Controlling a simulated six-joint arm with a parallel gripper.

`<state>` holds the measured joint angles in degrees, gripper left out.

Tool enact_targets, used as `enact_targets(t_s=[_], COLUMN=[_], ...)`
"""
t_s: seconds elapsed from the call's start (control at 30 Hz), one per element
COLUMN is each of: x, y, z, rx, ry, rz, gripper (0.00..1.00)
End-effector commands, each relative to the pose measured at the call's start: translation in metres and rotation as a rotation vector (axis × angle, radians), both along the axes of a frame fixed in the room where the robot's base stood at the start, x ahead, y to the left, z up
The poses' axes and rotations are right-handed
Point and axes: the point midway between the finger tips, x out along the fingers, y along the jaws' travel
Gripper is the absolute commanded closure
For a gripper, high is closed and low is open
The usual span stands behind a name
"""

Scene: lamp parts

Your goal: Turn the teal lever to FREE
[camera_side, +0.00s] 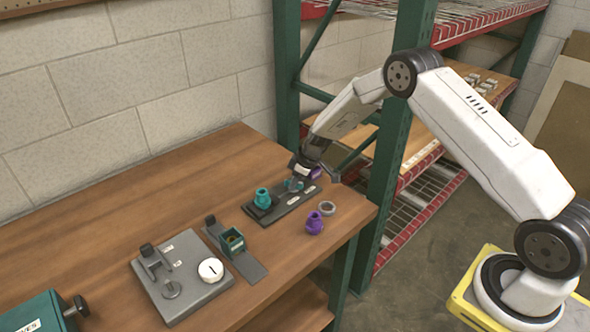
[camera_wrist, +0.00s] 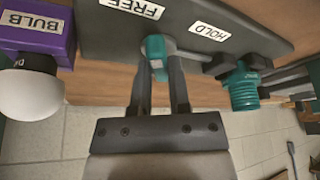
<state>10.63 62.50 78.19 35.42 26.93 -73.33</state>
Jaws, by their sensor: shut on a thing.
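The teal lever (camera_wrist: 155,46) sits on a dark plate (camera_wrist: 100,38) in the wrist view. My gripper (camera_wrist: 161,62) is shut on the lever's teal end, which lies between its fingertips. A grey bar runs from that end to the right. The FREE label (camera_wrist: 138,7) is above and left of the teal end, and the HOLD label (camera_wrist: 210,30) is to its right; the teal end looks closer to FREE. In the side view, my gripper (camera_side: 298,177) is down at the dark plate (camera_side: 285,205), and the lever is small and partly hidden there.
A teal threaded part (camera_wrist: 241,88) stands at the plate's other end. A purple BULB box (camera_wrist: 38,35) with a white bulb (camera_wrist: 30,93) is close by on the left. A grey fixture (camera_side: 185,275) stands farther left.

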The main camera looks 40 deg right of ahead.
Motion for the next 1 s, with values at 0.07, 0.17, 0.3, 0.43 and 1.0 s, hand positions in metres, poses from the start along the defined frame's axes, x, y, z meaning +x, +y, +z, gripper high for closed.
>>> enact_targets(t_s=[0.07,0.17,0.3,0.43,1.0], x=[0.0,-0.0001,0.0003,0.0002,0.0003], y=[-0.0009,-0.0011,-0.0012,-0.001,-0.0011], z=[-0.0001,-0.0003,0.0001,0.0001,0.0001], rx=[0.001,0.001,0.0,0.0,-0.001], ry=[0.001,0.002,0.0,0.001,0.0], rz=[0.048,0.108,0.175,0.214,0.234], gripper=[1.0,1.0,1.0,1.0,0.53])
